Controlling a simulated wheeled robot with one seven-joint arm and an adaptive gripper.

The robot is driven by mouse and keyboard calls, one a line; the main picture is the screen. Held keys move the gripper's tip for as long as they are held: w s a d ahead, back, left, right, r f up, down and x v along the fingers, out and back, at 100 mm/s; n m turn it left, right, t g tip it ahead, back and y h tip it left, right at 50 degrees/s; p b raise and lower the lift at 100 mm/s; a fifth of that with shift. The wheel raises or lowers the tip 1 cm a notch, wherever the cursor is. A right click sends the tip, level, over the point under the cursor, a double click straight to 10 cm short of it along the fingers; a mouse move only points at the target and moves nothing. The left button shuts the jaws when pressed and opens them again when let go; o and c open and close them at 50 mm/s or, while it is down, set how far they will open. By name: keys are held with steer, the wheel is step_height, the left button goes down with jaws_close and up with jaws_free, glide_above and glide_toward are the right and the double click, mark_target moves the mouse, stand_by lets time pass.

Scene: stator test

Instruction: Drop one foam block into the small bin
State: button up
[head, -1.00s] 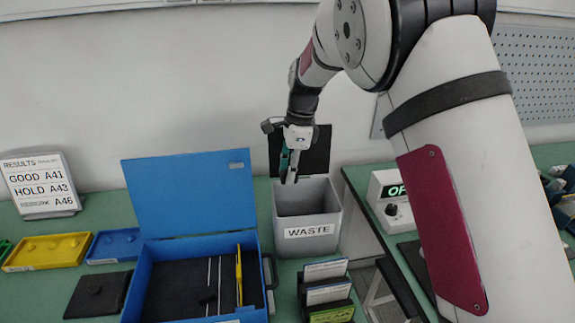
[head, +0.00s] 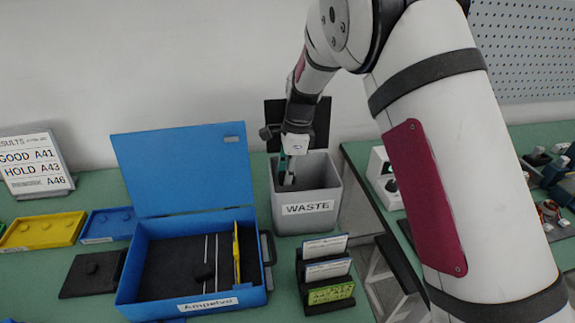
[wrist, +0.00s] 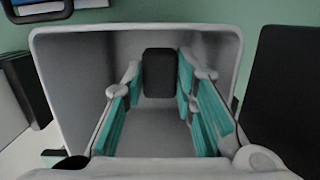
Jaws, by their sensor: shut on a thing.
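The small bin (head: 306,221) is a grey open box labelled WASTE, standing behind and to the right of the blue case. My gripper (head: 287,182) points down into its mouth, with the fingertips below the rim. In the wrist view my gripper (wrist: 158,78) has its teal-padded fingers on either side of a dark foam block (wrist: 159,73) and is shut on it. The bin's grey walls (wrist: 75,85) surround the fingers and block there.
A black lid (head: 318,112) stands up behind the bin. A card rack (head: 326,275) stands in front of the bin. Yellow (head: 42,232) and blue (head: 108,224) trays and a black plate (head: 92,275) lie at left. A gap separates the right bench.

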steer(key=shift+f+b, duration=1.1)
steer(key=shift+f, duration=3.05)
steer(key=o, duration=0.8)
steer(key=r, duration=0.4)
steer(key=d+r, duration=0.1)
steer(key=r, duration=0.6)
steer(key=shift+w+d+r, duration=0.15)
steer(key=shift+d+r, duration=0.15)
steer(key=shift+d, duration=0.05)
steer(key=shift+r+p, duration=2.45)
steer(key=shift+r, duration=5.9)
